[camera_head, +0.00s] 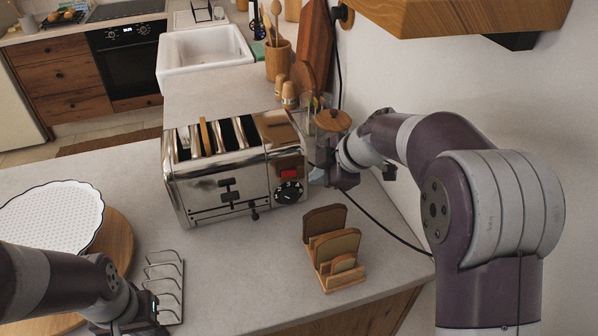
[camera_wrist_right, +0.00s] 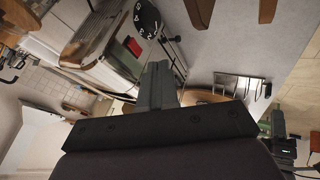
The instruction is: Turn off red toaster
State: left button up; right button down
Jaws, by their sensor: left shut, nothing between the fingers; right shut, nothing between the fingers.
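The toaster (camera_head: 230,185) is polished chrome, not red, and stands on the counter with bread in one of its top slots. Its front has a red switch (camera_head: 289,173), a black dial (camera_head: 289,192) and dark levers. In the right wrist view the red switch (camera_wrist_right: 132,46) and dial (camera_wrist_right: 147,18) show beyond the fingers. My right gripper (camera_head: 338,180) is shut and empty, just right of the toaster's control end, apart from the switch. It also shows in the right wrist view (camera_wrist_right: 158,75). My left gripper (camera_head: 150,326) is low at the left, shut, partly cut off by the frame.
A wooden rack with bread slices (camera_head: 334,250) stands in front of the toaster. A wire rack (camera_head: 165,280) and a white plate (camera_head: 55,215) on a round board are at the left. A glass jar with wooden lid (camera_head: 333,121) is behind my right gripper. A cable crosses the right counter.

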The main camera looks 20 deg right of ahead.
aim_at(289, 174)
jog(key=w+a+f+p, duration=0.2)
jog(key=w+f+p, duration=0.2)
jog(key=w+f, duration=0.2)
jog(key=shift+w, duration=0.95)
jog(key=shift+a, duration=0.15)
jog(key=shift+w+b, duration=0.25)
jog(key=shift+b, duration=0.95)
